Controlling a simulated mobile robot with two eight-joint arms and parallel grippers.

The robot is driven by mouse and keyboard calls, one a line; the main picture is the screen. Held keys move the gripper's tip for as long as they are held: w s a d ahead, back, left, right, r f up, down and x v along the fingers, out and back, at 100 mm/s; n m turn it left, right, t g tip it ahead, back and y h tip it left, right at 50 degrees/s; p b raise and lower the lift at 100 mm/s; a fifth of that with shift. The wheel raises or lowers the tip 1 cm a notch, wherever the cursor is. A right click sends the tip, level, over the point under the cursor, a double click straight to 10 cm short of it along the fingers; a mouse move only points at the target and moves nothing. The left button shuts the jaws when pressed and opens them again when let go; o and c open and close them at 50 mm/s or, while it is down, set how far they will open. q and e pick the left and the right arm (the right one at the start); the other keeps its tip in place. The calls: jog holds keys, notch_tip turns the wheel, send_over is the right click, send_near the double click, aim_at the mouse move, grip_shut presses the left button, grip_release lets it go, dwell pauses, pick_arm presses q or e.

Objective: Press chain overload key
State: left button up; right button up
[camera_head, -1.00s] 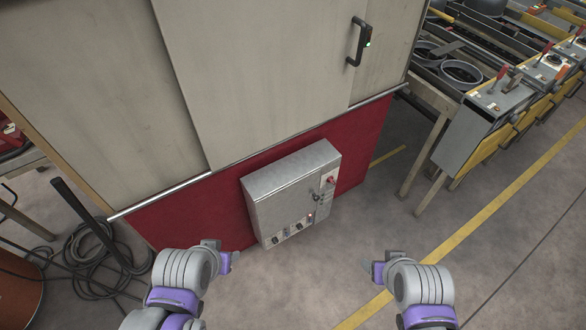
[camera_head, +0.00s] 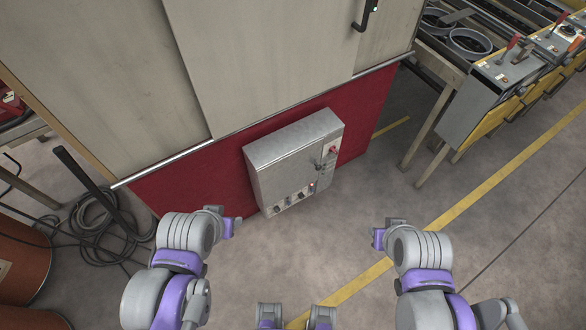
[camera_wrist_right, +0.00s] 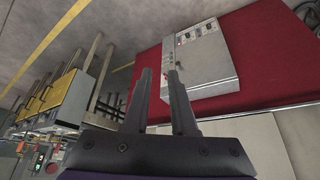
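A grey metal control box (camera_head: 282,168) is mounted on the red lower panel of a large cabinet, in the middle of the head view. Its front carries a red knob or button at the upper right and several small dark controls along its lower part. Which one is the chain overload key is too small to tell. My left gripper (camera_head: 234,226) is left of and below the box, apart from it; its opening is unclear there. My right gripper (camera_head: 378,238) is right of and below the box. In the right wrist view my right gripper (camera_wrist_right: 158,98) is open and empty, with the box (camera_wrist_right: 200,60) beyond its fingers.
The cabinet (camera_head: 270,60) rises behind the box, with a red panel (camera_head: 190,195). Black cables (camera_head: 100,225) and brown drums (camera_head: 20,260) lie at left. Grey-yellow control consoles (camera_head: 490,100) stand at right. The floor right of the box is clear.

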grip_shut()
dwell(1.3)
